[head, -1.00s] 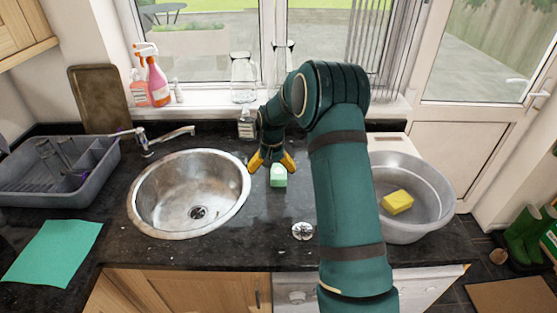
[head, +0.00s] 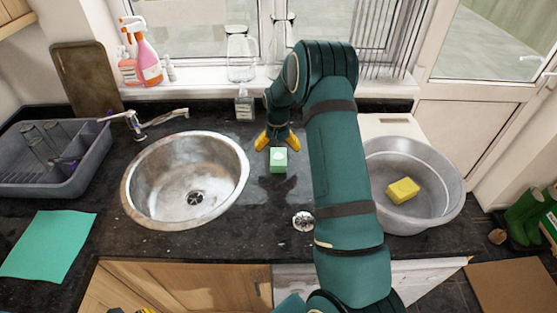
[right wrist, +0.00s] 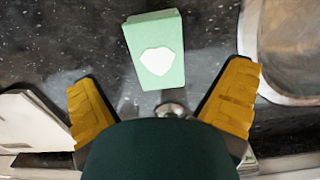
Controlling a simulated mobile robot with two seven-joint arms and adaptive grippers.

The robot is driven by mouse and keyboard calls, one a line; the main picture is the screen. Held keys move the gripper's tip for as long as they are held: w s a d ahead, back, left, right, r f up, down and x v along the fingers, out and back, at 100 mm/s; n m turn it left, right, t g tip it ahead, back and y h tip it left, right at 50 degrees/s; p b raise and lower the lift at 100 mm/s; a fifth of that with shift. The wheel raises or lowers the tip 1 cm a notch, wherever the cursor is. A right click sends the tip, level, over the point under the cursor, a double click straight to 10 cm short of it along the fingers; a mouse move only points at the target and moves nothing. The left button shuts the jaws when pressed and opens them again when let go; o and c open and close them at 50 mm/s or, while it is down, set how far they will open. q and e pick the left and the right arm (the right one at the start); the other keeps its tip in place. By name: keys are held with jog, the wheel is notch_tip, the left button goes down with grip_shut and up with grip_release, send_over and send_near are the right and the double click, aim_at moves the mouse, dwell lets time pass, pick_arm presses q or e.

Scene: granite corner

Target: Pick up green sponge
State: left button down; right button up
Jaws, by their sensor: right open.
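The green sponge (head: 278,160), a small block with a whitish mark on top, lies on the dark counter right of the sink. It also shows in the right wrist view (right wrist: 146,33), ahead of and between the fingers, untouched. My right gripper (head: 277,141), with yellow fingers, is open and empty just behind the sponge in the head view. In the right wrist view my right gripper (right wrist: 163,85) has its fingers spread wide. A sliver of yellow and black at the bottom edge of the head view seems to be my left gripper (head: 145,310); its jaws are cut off.
The round steel sink (head: 140,205) is left of the sponge. A grey basin (head: 440,215) holding a yellow sponge (head: 402,190) is at right. A soap bottle (head: 244,105) stands behind. A dish rack (head: 60,180) and green cloth (head: 48,245) are at left.

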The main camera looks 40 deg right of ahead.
aim_at(279, 156)
jog(key=shift+d+f, duration=0.2)
jog(key=shift+f, duration=2.65)
jog(key=c, duration=1.1)
